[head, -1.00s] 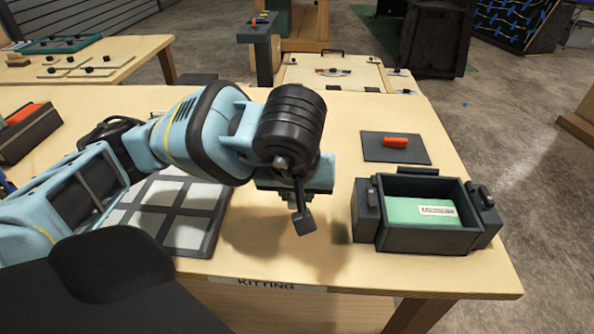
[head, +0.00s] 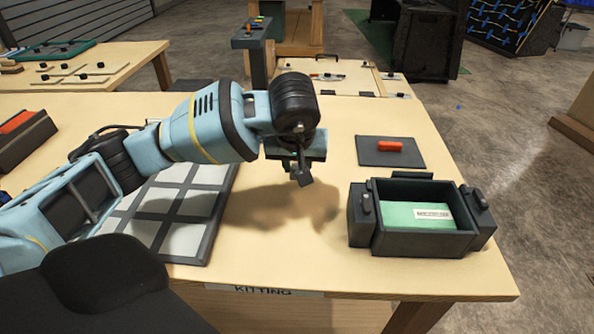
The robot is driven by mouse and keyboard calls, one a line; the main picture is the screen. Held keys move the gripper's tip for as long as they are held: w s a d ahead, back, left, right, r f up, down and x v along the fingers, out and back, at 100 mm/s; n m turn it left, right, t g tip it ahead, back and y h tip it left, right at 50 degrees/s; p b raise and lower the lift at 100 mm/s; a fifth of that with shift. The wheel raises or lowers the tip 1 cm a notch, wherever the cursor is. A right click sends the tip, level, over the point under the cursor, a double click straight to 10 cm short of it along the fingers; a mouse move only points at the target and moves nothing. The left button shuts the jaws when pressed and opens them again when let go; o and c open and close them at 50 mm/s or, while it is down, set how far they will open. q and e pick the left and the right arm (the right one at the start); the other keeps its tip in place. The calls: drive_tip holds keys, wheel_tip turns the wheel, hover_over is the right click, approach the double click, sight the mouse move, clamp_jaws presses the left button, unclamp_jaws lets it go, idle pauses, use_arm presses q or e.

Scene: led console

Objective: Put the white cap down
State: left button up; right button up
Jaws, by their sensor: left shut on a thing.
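My left gripper (head: 301,174) points down above the middle of the kitting table (head: 270,232), left of the dark box and right of the grey-squared tray. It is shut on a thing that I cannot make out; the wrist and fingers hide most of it. I see no white cap anywhere in the head view. The gripper hangs clear of the table with its shadow below. My right gripper is not in view.
A tray with light grey squares (head: 182,239) lies at left. The table's middle is bare.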

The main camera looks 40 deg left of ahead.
use_arm(q)
drive_tip(key=shift+f, duration=1.05)
drive_tip(key=shift+f, duration=0.15)
drive_tip(key=o, duration=0.9)
drive_tip(key=shift+o, duration=0.2)
